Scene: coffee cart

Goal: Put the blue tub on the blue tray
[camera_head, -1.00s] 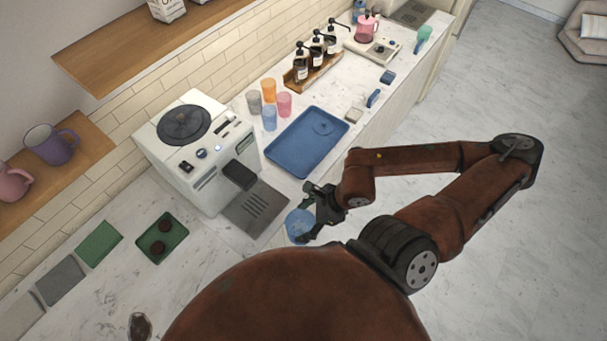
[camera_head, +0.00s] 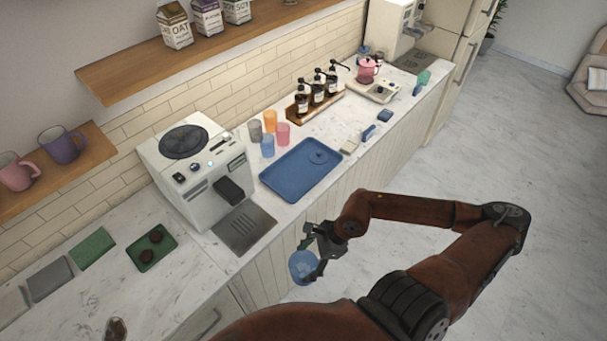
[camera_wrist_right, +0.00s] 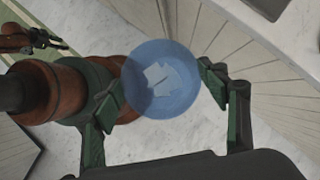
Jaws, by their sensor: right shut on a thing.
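The translucent blue tub (camera_head: 302,267) is held by my right gripper (camera_head: 320,249) out in front of the counter edge, with floor and cabinet fronts behind it. In the right wrist view the round tub (camera_wrist_right: 160,82) sits between the two fingers of this gripper (camera_wrist_right: 163,92); pale folded shapes show in it. A small blue round shape (camera_head: 318,156) is on the tray. My left gripper (camera_wrist_right: 38,40) shows small at the upper left of the wrist view; its opening is unclear.
A white coffee machine (camera_head: 192,160) with a metal drip plate (camera_head: 244,228) stands left of the tray. Several coloured cups (camera_head: 267,146) stand behind the tray, and pump bottles (camera_head: 317,90) farther back. A green tray (camera_head: 152,248) with dark pucks lies at left.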

